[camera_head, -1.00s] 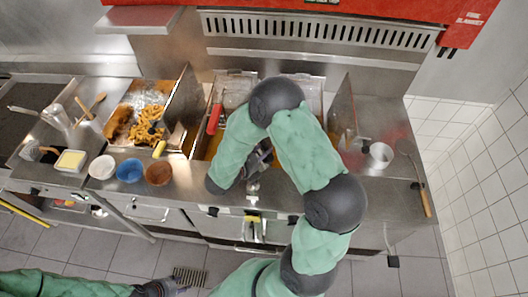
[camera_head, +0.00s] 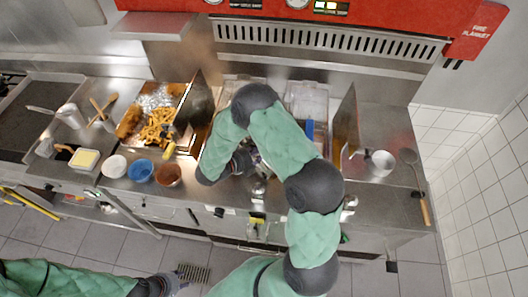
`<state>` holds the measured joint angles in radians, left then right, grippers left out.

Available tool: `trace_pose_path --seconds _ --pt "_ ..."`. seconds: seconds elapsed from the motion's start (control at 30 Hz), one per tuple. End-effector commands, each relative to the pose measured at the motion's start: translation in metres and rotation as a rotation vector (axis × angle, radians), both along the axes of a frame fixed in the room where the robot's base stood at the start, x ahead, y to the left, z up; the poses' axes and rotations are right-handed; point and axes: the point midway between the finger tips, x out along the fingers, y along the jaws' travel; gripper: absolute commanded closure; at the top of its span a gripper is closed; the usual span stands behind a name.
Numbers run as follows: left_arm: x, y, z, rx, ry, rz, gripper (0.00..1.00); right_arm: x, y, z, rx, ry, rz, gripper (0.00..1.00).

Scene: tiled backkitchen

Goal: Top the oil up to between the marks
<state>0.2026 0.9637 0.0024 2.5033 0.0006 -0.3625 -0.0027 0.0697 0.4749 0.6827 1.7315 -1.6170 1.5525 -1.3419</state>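The fryer sits in the middle of the steel counter. Its right well (camera_head: 306,98) shows behind my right arm, with a blue handle (camera_head: 309,130) at its front. My arm covers much of the left well, and I cannot make out the oil level or its marks. My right gripper (camera_head: 243,162) is low at the fryer's front left, mostly hidden by its own arm; its fingers and any hold are unclear. My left gripper (camera_head: 172,285) is low over the floor at the bottom left, away from the counter; its fingers are too small to read.
A tray of fries (camera_head: 157,128) lies left of the fryer. White, blue (camera_head: 140,171) and brown (camera_head: 168,175) bowls line the front edge. Upright panels (camera_head: 347,122) flank the fryer.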

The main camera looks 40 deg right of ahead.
Motion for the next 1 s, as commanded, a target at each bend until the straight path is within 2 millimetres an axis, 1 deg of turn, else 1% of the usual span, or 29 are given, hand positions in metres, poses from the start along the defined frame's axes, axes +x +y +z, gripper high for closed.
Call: trace_pose_path --seconds 0.03,0.4,1.0 --pt "0.000 0.000 0.004 0.000 0.000 0.000 0.60 0.004 0.000 0.005 -0.008 0.015 0.000 1.00" --pt "0.000 0.000 0.008 0.000 0.000 0.000 0.60 0.017 0.004 0.008 -0.036 0.133 0.000 1.00" --pt "0.000 0.000 0.009 0.000 0.000 0.000 0.60 0.020 0.004 0.009 -0.043 0.162 0.000 1.00"
